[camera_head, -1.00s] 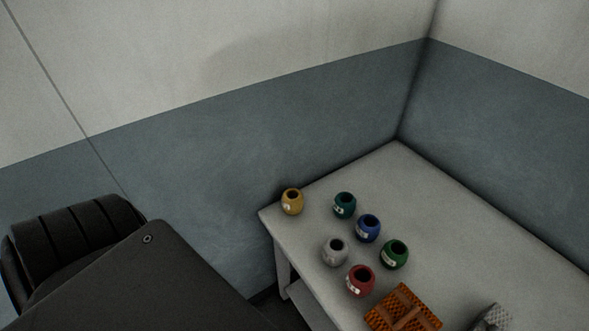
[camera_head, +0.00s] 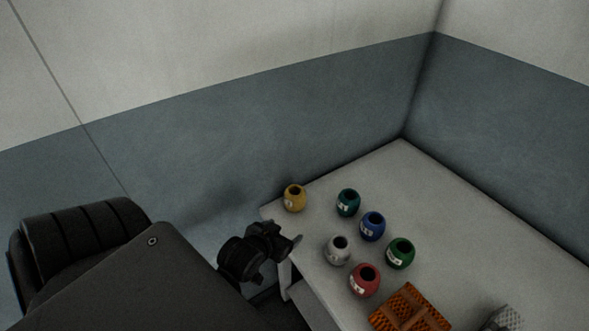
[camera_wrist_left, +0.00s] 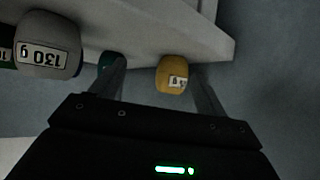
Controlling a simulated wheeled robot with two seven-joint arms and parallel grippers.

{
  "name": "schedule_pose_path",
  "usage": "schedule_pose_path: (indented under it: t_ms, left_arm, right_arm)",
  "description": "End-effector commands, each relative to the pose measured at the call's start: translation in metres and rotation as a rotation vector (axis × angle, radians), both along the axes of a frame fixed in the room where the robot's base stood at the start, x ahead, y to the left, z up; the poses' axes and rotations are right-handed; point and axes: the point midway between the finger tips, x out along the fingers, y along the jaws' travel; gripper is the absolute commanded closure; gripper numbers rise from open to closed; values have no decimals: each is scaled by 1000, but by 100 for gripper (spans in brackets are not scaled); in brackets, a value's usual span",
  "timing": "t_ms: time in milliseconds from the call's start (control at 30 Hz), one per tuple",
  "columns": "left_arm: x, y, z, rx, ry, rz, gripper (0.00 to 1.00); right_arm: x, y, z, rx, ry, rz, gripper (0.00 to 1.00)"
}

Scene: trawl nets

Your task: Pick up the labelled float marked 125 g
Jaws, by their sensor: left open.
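Several labelled floats stand on the table: yellow (camera_head: 294,199), teal (camera_head: 348,203), blue (camera_head: 372,227), grey (camera_head: 338,251), green (camera_head: 400,254) and red (camera_head: 365,281). The grey float's label reads 130 g in the left wrist view (camera_wrist_left: 47,47). The other labels are too small or blurred to read, so I cannot tell which float is marked 125 g. My left gripper (camera_head: 290,240) is open and empty at the table's left edge, left of the grey float. In the left wrist view the yellow float (camera_wrist_left: 172,74) shows beyond and between the fingers; the teal float is partly hidden by one finger.
The pale table (camera_head: 470,230) stands in a corner against the walls. An orange crate-like object (camera_head: 408,308) and a grey patterned object (camera_head: 506,318) lie at its front. The table's back right is clear.

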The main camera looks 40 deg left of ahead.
Motion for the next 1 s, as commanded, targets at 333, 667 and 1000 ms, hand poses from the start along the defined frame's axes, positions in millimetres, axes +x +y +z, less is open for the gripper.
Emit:
schedule_pose_path:
  t_ms: [333,667,1000]
  left_arm:
    - [30,38,30,19,-233,99,25]
    - [63,47,17,19,-234,99,25]
    - [82,51,8,20,-232,99,25]
  right_arm:
    - [0,0,0,0,0,0,64]
    - [0,0,5,0,0,0,64]
    - [1,0,6,0,-1,0,64]
